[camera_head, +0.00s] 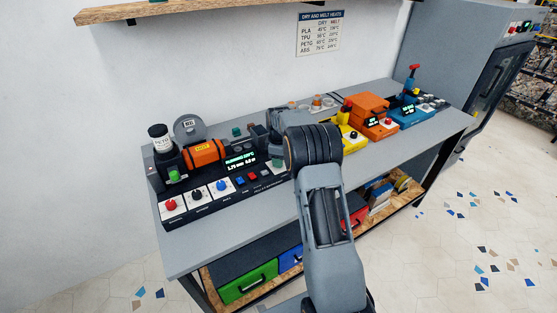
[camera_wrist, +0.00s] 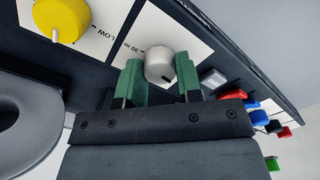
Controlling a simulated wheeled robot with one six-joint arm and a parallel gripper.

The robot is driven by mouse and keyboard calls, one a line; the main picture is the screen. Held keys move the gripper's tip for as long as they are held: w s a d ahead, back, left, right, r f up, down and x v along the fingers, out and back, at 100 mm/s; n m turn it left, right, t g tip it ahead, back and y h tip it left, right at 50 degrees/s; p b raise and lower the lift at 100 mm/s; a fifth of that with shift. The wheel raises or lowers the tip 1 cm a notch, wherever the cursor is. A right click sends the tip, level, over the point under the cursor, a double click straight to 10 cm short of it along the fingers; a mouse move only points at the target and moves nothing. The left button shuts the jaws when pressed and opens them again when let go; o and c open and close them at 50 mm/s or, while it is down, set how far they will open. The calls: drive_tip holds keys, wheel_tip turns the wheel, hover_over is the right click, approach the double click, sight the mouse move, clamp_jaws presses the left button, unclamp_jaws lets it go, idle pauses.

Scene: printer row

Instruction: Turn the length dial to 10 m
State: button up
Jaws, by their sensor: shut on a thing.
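The length dial (camera_wrist: 160,65) is a round grey knob on a white panel in the wrist view. A "30 m" label sits just left of it, and a short dark mark shows on its lower right side. My gripper (camera_wrist: 160,76) is shut on the knob, with one green fingertip on each side. The lower part of the knob and some of the panel are hidden by the fingers, so other dial labels cannot be read. In the head view my arm covers the middle of the bench and hides the gripper and this dial.
A yellow knob (camera_wrist: 62,18) marked "LOW" stands left of the dial. A grey button (camera_wrist: 212,78), a red button (camera_wrist: 232,97) and other coloured buttons are at the right. On the bench (camera_head: 190,245) are a black console (camera_head: 215,203) and an orange machine (camera_head: 369,110).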

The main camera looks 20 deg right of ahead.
drive_tip(key=o, duration=0.9)
drive_tip(key=shift+o, duration=0.2)
wheel_tip(320, 180, up, 14)
drive_tip(key=shift+f, duration=0.15)
idle(0.4)
